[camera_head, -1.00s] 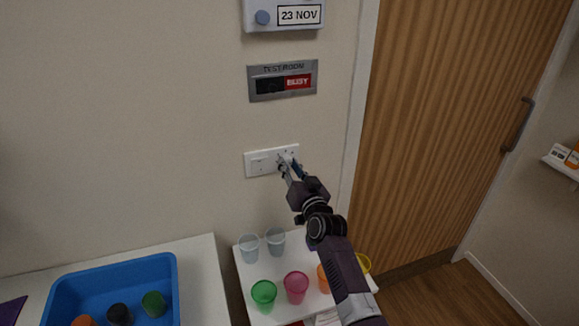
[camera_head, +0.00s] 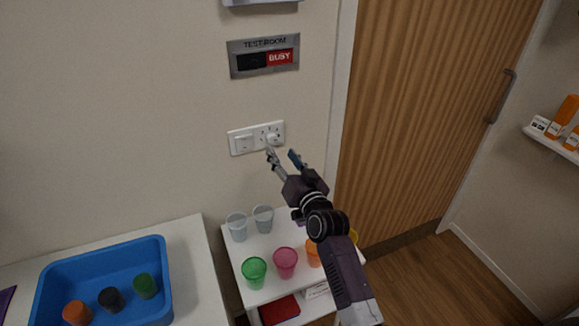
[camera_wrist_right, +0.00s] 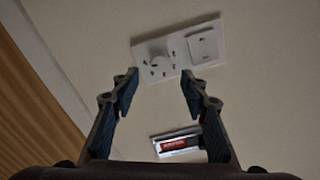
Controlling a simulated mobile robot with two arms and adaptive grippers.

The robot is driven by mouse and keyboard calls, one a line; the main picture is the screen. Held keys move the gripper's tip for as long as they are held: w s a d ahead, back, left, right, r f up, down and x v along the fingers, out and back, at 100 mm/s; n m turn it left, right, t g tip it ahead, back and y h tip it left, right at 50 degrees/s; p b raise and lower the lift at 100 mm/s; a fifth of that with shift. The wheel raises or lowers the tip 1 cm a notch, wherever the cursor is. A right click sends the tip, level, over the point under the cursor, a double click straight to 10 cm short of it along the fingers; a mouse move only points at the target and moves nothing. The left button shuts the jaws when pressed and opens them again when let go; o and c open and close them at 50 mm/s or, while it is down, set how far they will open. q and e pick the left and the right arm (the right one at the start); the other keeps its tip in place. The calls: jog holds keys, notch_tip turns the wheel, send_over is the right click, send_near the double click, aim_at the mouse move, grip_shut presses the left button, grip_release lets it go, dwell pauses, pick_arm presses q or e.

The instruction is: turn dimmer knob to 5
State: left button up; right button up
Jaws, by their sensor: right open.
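A white wall plate (camera_head: 256,138) carries a square rocker switch (camera_head: 243,143) on its left and a round white dimmer knob (camera_head: 272,138) with dark marks around it on its right. In the right wrist view the plate appears turned over, with the knob (camera_wrist_right: 157,60) at left and the switch (camera_wrist_right: 203,45) at right. The knob's exact setting is too small to read. My right gripper (camera_head: 282,154) is open and empty, just in front of and below the knob. In the wrist view its fingers (camera_wrist_right: 160,76) stand apart, with the knob seen beyond the gap. My left gripper is not in view.
A TEST ROOM sign (camera_head: 263,56) reading BUSY is above the plate. Below, a white stand (camera_head: 258,243) holds several cups. A blue bin (camera_head: 155,255) sits on the left counter (camera_head: 200,270). A wooden door (camera_head: 420,110) is right of the arm.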

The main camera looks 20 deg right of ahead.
jog(key=s, duration=0.5)
jog(key=shift+d, duration=0.1)
jog(key=shift+f, duration=0.15)
